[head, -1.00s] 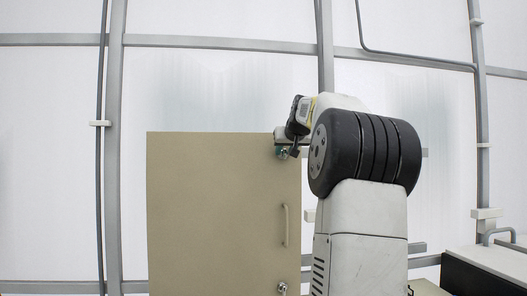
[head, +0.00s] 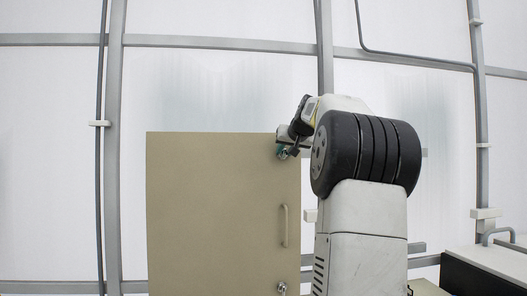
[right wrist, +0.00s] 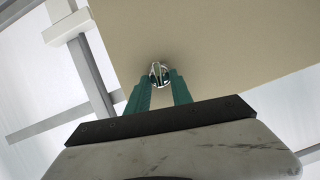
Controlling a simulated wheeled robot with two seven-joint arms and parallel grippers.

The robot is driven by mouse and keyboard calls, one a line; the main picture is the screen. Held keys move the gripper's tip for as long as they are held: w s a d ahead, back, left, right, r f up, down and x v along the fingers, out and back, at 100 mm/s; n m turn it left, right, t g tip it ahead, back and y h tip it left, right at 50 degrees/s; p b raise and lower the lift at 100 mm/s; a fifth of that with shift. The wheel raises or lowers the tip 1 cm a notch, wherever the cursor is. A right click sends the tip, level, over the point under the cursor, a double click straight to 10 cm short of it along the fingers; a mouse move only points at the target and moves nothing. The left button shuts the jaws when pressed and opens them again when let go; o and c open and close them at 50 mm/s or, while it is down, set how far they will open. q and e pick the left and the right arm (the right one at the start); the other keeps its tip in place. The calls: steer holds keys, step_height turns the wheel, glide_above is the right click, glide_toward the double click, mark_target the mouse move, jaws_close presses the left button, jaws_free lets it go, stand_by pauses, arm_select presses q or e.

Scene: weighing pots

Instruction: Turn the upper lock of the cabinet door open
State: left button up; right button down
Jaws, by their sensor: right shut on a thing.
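The tan cabinet door (head: 215,210) stands upright and looks closed in the head view. The upper lock (head: 283,152) is a small metal piece near its top right corner, partly hidden by my right gripper (head: 282,150). In the right wrist view the lock (right wrist: 158,72) shows as a bright round metal piece with a knob on the door face. The green fingers of my right gripper (right wrist: 161,84) reach it from both sides and are shut on it. My left gripper is not in view.
A vertical handle (head: 285,226) sits on the door's right side, with a lower lock (head: 282,288) below it. A wall of white panels and grey posts stands behind. A bench with a dark front (head: 485,275) is at the lower right.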

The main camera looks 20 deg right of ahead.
steer(key=shift+s+d+f+m+t+y, duration=0.2)
steer(key=shift+m+t+y, duration=0.6)
steer(key=shift+m, duration=1.2)
steer(key=shift+w+d+f+m+t+y, duration=0.25)
steer(key=shift+m+t+y, duration=0.55)
steer(key=shift+m, duration=1.2)
steer(key=shift+s+d+f+m+t+y, duration=0.2)
steer(key=shift+f+m+t+y, duration=0.25)
steer(key=shift+m+y, duration=1.05)
steer(key=shift+r+m+h, duration=0.1)
steer(key=shift+m+h, duration=0.4)
steer(key=shift+m, duration=0.2)
steer(key=c, duration=1.5)
jaws_free()
steer(key=s, duration=0.5)
steer(key=s+d, duration=0.1)
steer(key=s, duration=0.1)
steer(key=shift+s, duration=0.3)
